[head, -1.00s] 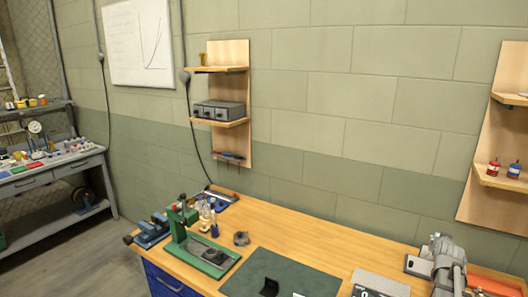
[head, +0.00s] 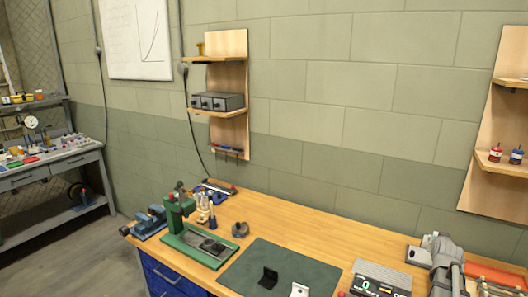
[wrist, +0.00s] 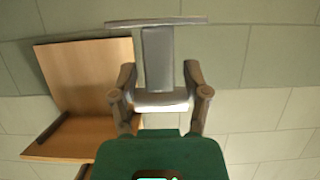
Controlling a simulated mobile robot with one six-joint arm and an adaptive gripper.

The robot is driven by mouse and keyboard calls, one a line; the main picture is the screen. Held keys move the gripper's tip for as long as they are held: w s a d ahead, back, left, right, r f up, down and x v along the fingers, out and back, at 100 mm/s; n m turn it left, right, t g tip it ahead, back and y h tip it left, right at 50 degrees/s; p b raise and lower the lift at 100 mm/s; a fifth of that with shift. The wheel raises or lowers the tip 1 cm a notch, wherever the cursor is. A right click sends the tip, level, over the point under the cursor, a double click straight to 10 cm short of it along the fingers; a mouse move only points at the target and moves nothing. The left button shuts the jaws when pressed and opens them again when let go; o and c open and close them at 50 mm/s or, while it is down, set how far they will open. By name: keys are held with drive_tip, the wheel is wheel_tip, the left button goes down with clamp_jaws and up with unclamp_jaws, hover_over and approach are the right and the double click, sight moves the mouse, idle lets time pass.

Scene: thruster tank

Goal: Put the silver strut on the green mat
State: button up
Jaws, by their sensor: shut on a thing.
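In the wrist view my gripper (wrist: 161,98) is shut on the silver strut (wrist: 158,58), a pale grey metal piece with a broad base between the fingers, a narrower upright part and a flat crossbar at its far end. Behind it are only wall and a wooden shelf board, so it is held in the air. The gripper and the held strut do not show in the head view. The green mat (head: 250,272) lies on the bench at the bottom middle of the head view.
A pale silver piece (head: 299,290) is at the mat's front right, cut off by the frame. A green press (head: 195,240) and a small grey part (head: 240,229) are left of the mat. A grey display unit (head: 382,278) is to its right. The mat's left and back are clear.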

idle(0.3)
drive_tip(key=f+b+x, duration=0.1)
drive_tip(key=b+x, duration=0.2)
drive_tip(key=x, duration=0.2)
drive_tip(key=f+b+x, duration=0.1)
drive_tip(key=b+x, duration=0.2)
drive_tip(key=x, duration=0.2)
drive_tip(key=s+b+x, duration=0.1)
drive_tip(key=b+x, duration=0.2)
drive_tip(key=x, duration=0.2)
drive_tip(key=shift+w+a+f, duration=0.15)
drive_tip(key=shift+w+f, duration=0.1)
drive_tip(key=shift+f, duration=0.3)
drive_tip(key=shift+w+f, duration=0.1)
drive_tip(key=shift+w+d+f+b, duration=0.3)
drive_tip(key=shift+f+b, duration=0.25)
drive_tip(key=shift+b, duration=0.15)
drive_tip(key=shift+a+f+b, duration=0.1)
drive_tip(key=shift+f+b, duration=1.05)
drive_tip(key=shift+f, duration=0.2)
drive_tip(key=o, duration=1.2)
drive_tip(key=shift+c, duration=0.2)
